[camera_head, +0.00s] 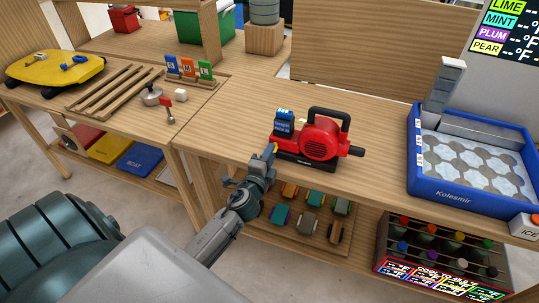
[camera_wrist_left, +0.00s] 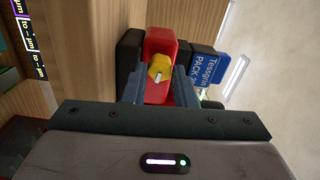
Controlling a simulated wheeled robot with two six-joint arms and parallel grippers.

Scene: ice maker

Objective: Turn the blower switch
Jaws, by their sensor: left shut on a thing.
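The blower (camera_head: 322,140) is red and black with a black handle and nozzle, and stands near the table's front edge. Its yellow switch (camera_wrist_left: 159,68) shows in the left wrist view on the red body (camera_wrist_left: 160,44). My left gripper (camera_head: 268,152) is at the blower's front left side. In the left wrist view, its fingers (camera_wrist_left: 159,80) are on either side of the yellow switch and shut on it. In the head view the gripper partly hides the switch area. My right gripper is in neither view.
A blue-labelled pack (camera_head: 284,120) is beside the blower's left end. A blue ice tray (camera_head: 460,198) stands at the right. A lower shelf with colored blocks (camera_head: 308,222) lies under the table. The tabletop behind the blower is clear.

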